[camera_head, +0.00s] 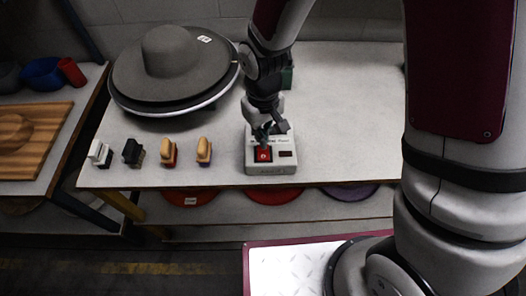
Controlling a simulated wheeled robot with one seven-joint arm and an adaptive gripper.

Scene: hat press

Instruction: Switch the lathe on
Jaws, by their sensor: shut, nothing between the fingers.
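A small grey-white switch box (269,168) sits near the front edge of the white table. It has a red switch (263,154) on its left and a small dark part (286,154) on its right. My gripper (265,143) is shut and empty, pointing down right over the red switch. Its fingertips are at or very near the switch; I cannot tell if they touch it. The fingers hide the back part of the box. A grey hat (170,50) rests on a round disc at the table's back left, perhaps the lathe.
Several small brushes or blocks (168,152) stand in a row left of the box. The white table (345,120) is clear to the right. A wooden board (30,140) lies on the left bench.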

